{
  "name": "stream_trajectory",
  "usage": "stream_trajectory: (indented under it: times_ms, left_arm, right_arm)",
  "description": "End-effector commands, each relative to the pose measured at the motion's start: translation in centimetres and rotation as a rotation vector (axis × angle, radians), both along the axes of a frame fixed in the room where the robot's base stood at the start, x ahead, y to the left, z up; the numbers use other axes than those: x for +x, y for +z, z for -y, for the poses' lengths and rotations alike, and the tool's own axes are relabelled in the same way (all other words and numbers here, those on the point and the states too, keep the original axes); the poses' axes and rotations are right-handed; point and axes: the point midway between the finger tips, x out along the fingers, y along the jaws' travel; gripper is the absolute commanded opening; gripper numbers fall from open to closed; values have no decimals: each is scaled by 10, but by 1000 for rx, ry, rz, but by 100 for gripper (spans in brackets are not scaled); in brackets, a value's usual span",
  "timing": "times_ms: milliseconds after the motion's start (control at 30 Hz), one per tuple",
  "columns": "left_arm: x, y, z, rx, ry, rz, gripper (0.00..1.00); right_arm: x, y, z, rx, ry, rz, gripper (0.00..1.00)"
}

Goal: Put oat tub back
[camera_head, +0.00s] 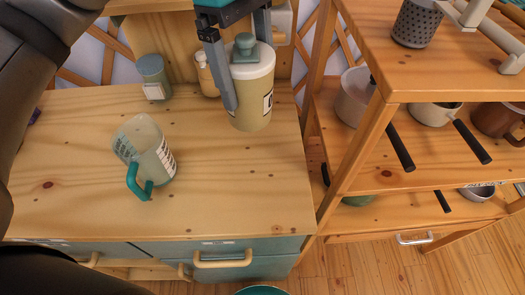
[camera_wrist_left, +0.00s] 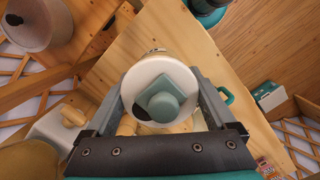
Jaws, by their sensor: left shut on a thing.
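In the left wrist view the tub's lid (camera_wrist_left: 160,92) sits between the two fingers. My right gripper is not in view.
A clear measuring jug (camera_head: 147,150) with a teal handle stands at the counter's left. A grey-green canister (camera_head: 153,78) and a small tan jar (camera_head: 206,75) stand at the back. A wooden shelf unit (camera_head: 360,150) with pans is to the right. The counter's front right is clear.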

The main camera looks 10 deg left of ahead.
Motion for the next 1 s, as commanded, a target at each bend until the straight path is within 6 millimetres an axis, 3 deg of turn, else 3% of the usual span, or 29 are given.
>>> stream_trajectory:
  times_ms: [100,400,1000]
  left_arm:
    - [-1,-36,-1,0,0,-6,27]
    - [-1,-111,0,1,-2,-4,27]
    - [0,-176,0,-1,-3,0,27]
  right_arm:
    - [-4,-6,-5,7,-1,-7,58]
    - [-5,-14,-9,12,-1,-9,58]
    - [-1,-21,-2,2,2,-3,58]
